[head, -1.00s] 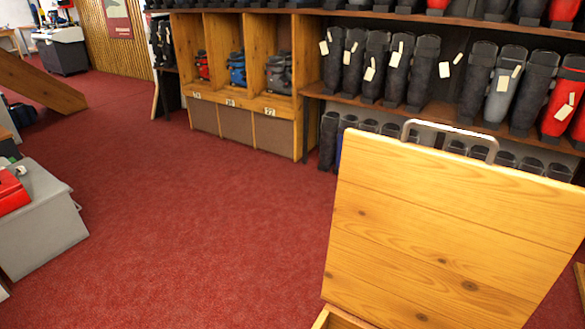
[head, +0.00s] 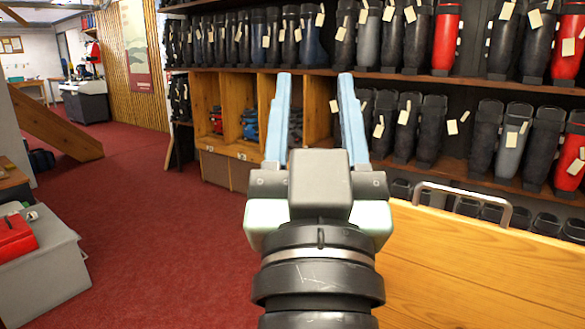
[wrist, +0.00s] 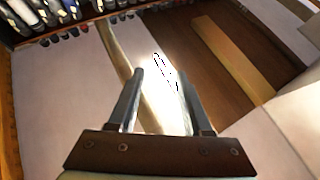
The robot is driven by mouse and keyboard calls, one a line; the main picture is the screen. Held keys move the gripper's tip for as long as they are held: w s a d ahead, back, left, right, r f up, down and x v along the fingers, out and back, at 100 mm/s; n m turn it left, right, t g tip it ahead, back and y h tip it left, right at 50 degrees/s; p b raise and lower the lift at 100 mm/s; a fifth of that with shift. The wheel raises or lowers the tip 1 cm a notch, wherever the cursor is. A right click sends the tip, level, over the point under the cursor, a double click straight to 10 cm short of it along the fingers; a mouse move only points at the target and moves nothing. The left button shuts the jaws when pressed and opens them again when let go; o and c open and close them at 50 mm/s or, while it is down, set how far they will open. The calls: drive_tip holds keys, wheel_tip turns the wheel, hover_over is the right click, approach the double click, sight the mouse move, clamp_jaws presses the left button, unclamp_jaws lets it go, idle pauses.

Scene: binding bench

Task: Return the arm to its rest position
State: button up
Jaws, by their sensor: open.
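My gripper (head: 313,95) is raised in the middle of the head view, its two blue fingers spread apart with nothing between them. It hides part of the wooden cubbies and boot shelves behind it. In the wrist view my gripper (wrist: 163,90) also shows spread, dark fingers with nothing held. A bright patch of glare lies beyond the fingertips there.
A wooden panel (head: 470,265) with a metal handle (head: 465,195) stands at the lower right. Shelves of ski boots (head: 500,140) and wooden cubbies (head: 240,95) line the back. A grey box (head: 45,265) with a red item (head: 15,237) is at left. Red carpet (head: 150,200) is open between.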

drive_tip(key=s+a+r+t, duration=0.2)
drive_tip(key=s+r, duration=0.3)
drive_tip(key=r, duration=0.1)
wheel_tip(320, 180, up, 32)
drive_tip(key=s+p, duration=0.1)
drive_tip(key=p, duration=3)
drive_tip(key=shift+f+y, duration=0.2)
drive_tip(key=shift+y, duration=0.2)
